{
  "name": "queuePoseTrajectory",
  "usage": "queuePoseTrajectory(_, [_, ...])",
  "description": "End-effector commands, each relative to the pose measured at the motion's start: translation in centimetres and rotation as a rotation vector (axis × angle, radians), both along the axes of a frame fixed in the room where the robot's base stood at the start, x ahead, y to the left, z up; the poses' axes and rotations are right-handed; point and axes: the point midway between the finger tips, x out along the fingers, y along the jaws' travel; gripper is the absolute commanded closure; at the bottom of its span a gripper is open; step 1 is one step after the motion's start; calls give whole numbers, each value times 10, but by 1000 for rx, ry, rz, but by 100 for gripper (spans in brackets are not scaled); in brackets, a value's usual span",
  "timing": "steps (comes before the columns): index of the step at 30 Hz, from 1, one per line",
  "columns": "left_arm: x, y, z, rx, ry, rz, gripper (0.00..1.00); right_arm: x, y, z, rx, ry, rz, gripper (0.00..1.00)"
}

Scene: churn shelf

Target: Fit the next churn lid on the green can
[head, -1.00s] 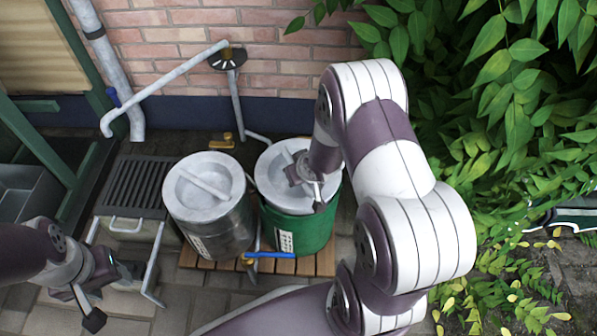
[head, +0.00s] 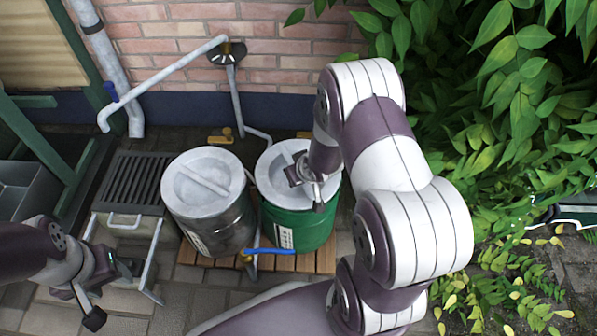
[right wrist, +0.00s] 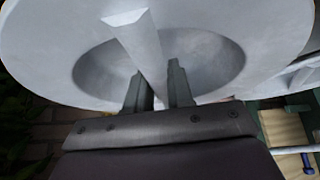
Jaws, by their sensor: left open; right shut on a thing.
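The green can (head: 296,229) stands upright on a wooden slatted pallet. A grey lid (head: 270,178) with a bar handle sits on its top; I cannot tell whether it is fully seated. My right gripper (head: 314,186) is over this lid and shut on its handle. In the right wrist view the two fingers (right wrist: 160,88) straddle the bar of the lid (right wrist: 272,45), inside its round recess. My left gripper (head: 112,293) is open and empty at the lower left, away from both cans.
A bare metal can (head: 222,228) with its own grey lid (head: 203,183) stands close to the left of the green can. The pallet (head: 325,262) lies under both, with a blue-handled tap (head: 270,251) in front. A slatted rack (head: 135,182) stands left; a brick wall (head: 285,55) is behind and leafy plants (head: 510,90) are right.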

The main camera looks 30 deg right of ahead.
Motion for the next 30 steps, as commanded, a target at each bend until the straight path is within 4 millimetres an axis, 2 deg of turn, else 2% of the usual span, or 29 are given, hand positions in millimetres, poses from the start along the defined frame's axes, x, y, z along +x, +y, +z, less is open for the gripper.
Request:
queuePoseTrajectory(10, [0, 0, -2, 0, 0, 0, 49, 1, 0, -3, -1, -4, 0, 100])
queuePoseTrajectory(11, [0, 0, -2, 0, 0, 0, 49, 1, 0, -3, -1, -4, 0, 69])
queuePoseTrajectory(12, [0, 0, -2, 0, 0, 0, 49, 1, 0, -3, -1, -4, 1, 56])
queuePoseTrajectory(13, [0, 0, -2, 0, 0, 0, 49, 1, 0, -3, -1, -3, 1, 49])
queuePoseTrajectory(20, [0, 0, -3, 0, 0, 0, 49, -1, 0, -5, 0, 3, 1, 49])
queuePoseTrajectory(23, [0, 0, 4, 0, 0, 0, 49, -3, 0, 2, 0, 3, 1, 49])
queuePoseTrajectory(30, [0, 0, 52, 0, 0, 0, 49, -32, 1, 60, -1, 1, 0, 49])
